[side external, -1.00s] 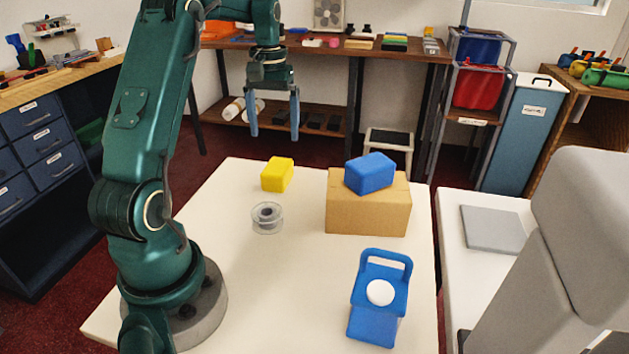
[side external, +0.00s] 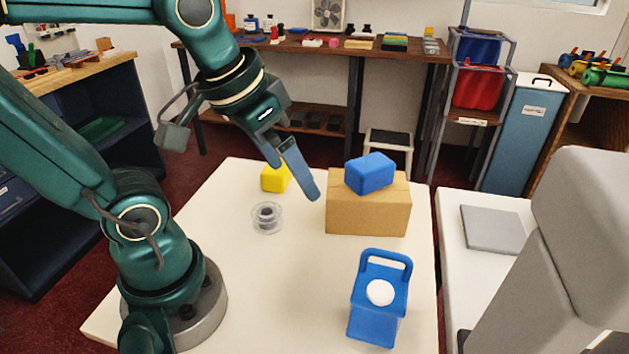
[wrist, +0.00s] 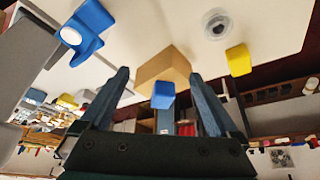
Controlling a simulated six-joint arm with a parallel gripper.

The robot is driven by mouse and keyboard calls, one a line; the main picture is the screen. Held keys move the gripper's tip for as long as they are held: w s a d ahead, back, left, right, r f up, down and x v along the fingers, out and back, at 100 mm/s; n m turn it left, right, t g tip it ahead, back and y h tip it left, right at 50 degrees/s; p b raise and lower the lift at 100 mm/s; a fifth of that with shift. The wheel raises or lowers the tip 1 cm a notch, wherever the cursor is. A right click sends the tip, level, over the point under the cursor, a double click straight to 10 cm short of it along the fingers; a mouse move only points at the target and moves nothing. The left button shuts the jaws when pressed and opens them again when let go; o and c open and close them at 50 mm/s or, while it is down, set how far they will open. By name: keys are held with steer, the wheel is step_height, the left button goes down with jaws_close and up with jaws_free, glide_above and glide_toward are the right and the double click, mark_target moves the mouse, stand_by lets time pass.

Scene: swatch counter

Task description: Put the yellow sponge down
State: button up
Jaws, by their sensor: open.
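The yellow sponge (side external: 274,179) lies on the white table (side external: 238,300) at its back, left of the cardboard box. My gripper partly covers it in the side view. It also shows whole in the wrist view (wrist: 238,60), right of the fingers and apart from them. My gripper (side external: 314,195) is open with nothing between its fingers. It is tilted, pointing down and right toward the box; in the side view one finger largely hides the other. In the wrist view the fingers (wrist: 158,76) stand apart, with the box and a blue block beyond them.
A blue block (side external: 370,174) sits on the cardboard box (side external: 368,212). A grey spool (side external: 267,217) stands in front of the yellow sponge. A blue holder with a handle (side external: 373,325) bears a white round piece (side external: 380,292) at the front right. The table's front middle is clear.

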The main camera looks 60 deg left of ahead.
steer(key=s+d+f, duration=0.1)
steer(key=s+d+m, duration=0.1)
steer(key=shift+s+f+t+h, duration=0.3)
steer(key=shift+s+f+t, duration=0.05)
steer(key=shift+t, duration=0.05)
